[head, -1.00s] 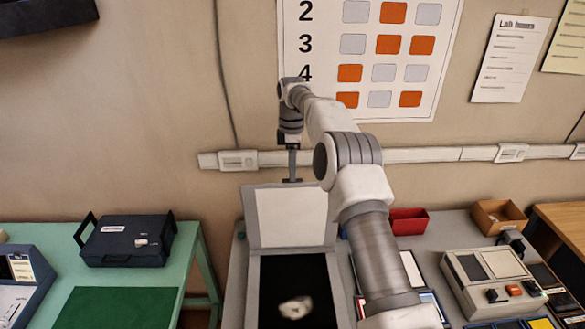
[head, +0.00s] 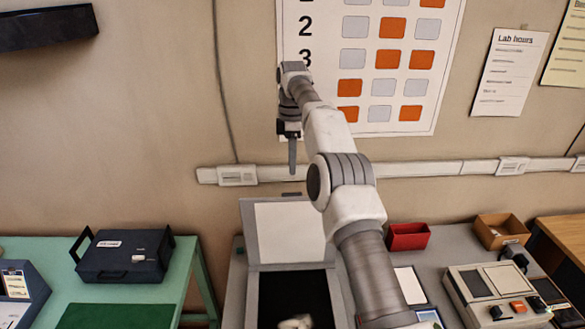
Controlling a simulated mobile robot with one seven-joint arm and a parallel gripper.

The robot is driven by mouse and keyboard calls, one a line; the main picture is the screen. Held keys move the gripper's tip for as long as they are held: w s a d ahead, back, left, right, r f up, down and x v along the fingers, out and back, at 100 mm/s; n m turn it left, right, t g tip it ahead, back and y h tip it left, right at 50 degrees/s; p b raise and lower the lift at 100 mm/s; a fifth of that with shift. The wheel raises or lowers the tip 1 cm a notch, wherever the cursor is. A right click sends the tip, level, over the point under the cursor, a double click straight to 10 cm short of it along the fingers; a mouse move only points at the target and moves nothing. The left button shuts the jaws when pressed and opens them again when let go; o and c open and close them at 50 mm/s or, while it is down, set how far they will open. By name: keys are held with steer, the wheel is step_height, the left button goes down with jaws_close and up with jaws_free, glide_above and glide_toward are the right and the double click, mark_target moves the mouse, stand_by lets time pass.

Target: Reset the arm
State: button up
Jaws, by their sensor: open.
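My arm reaches forward and to the left over the grey table. My gripper (head: 292,165) hangs fingers down, above the top edge of a raised lid, and appears empty. It is seen edge-on, so the gap between its fingers does not show. The lid (head: 290,232) stands open behind a grey case with a black inside (head: 290,292). A small dark handle (head: 291,194) sits at the lid's top edge, below the fingertips and apart from them. A pale lump (head: 295,322) lies in the case, cut off by the picture's lower edge.
A red bin (head: 408,237), a cardboard box (head: 500,230) and a control box with buttons (head: 497,290) stand on the right. A dark blue case (head: 124,254) sits on the green table at left. A conduit (head: 420,170) runs along the wall behind.

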steer(key=shift+r, duration=0.1)
steer(key=s+d+r+m+t+b, duration=0.4)
steer(key=s+r+m, duration=0.4)
steer(key=s+r, duration=0.7)
steer(key=s+d+f+m+t+b, duration=0.1)
steer(key=s+d+f+m, duration=0.2)
steer(key=s, duration=1)
steer(key=s+d+f+m+t+b, duration=0.1)
steer(key=s+d+f+m+b, duration=0.1)
steer(key=s+f+m, duration=0.5)
steer(key=s+d+f, duration=0.1)
steer(key=s+f, duration=0.3)
steer(key=s, duration=0.3)
steer(key=shift+t, duration=0.3)
